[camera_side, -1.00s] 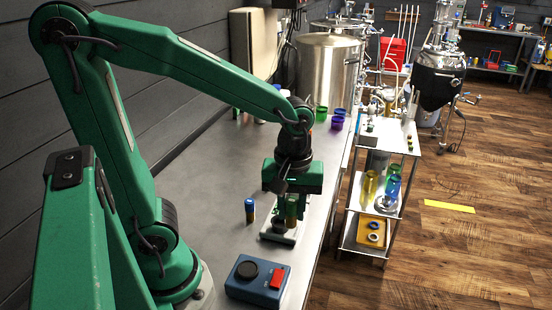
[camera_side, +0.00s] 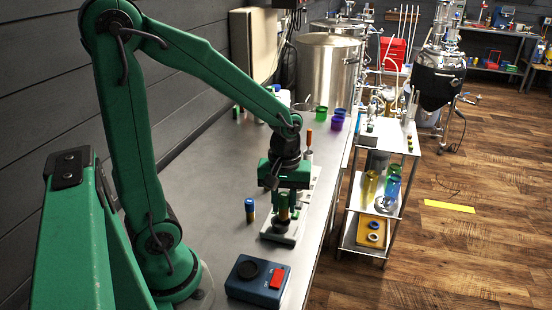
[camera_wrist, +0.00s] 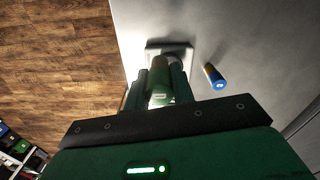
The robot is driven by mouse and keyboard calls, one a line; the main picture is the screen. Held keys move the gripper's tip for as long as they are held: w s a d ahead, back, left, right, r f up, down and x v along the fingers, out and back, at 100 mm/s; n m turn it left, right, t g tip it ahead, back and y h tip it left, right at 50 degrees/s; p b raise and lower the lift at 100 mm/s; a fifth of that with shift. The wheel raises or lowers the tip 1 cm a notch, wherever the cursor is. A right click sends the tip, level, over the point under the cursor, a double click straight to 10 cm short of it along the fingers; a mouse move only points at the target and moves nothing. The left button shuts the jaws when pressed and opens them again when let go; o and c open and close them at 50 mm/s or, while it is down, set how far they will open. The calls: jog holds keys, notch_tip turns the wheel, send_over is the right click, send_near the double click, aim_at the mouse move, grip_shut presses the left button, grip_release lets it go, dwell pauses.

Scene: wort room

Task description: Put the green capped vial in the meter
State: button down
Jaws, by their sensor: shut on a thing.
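The green capped vial (camera_side: 284,206) is upright between the fingers of my gripper (camera_side: 285,210), which is shut on it. In the wrist view the vial (camera_wrist: 160,80) shows between the two fingers of my gripper (camera_wrist: 162,88). It is above or on a pale stand (camera_side: 272,236); I cannot tell whether its bottom is clear of the stand. The meter (camera_side: 258,283) is a blue box with a dark round well on top and a red patch, at the front of the bench, nearer the camera than my gripper.
A blue capped vial (camera_side: 250,210) stands just left of my gripper and shows in the wrist view (camera_wrist: 213,76). An orange-handled tool (camera_side: 309,140) and coloured cups (camera_side: 321,113) are farther back. A shelf cart (camera_side: 412,150) stands beside the bench. The bench left of the vials is clear.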

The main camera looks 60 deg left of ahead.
aim_at(281, 199)
jog(key=shift+w+a+f, duration=0.2)
jog(key=shift+a+f, duration=0.2)
jog(key=shift+a, duration=0.25)
jog(key=shift+w+a+f, duration=0.25)
jog(key=shift+a+f, duration=0.15)
jog(key=shift+a, duration=0.2)
jog(key=shift+w+a+f, duration=0.2)
jog(key=shift+a+f, duration=0.2)
jog(key=shift+a, duration=0.25)
jog(key=shift+f, duration=2)
jog(key=shift+f, duration=0.3)
